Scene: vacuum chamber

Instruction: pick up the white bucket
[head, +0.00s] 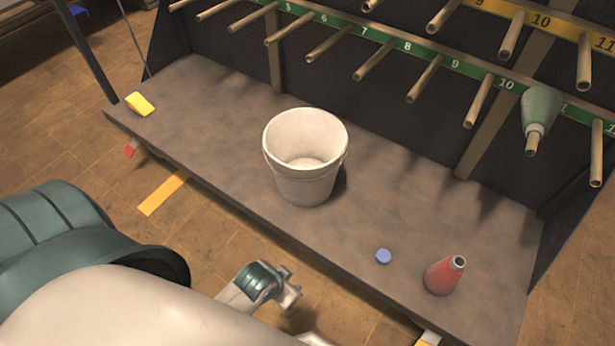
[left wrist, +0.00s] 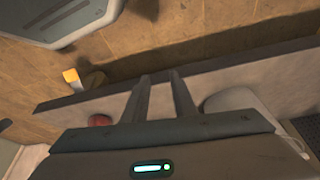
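My right gripper is not in view.
A blue object (head: 383,256) and a red bottle-like cone (head: 444,276) sit right of the bucket; a yellow block (head: 140,104) lies far left. Numbered rails with pegs (head: 425,80) rise behind, one holding a green cone (head: 541,108). The deck around the bucket is clear.

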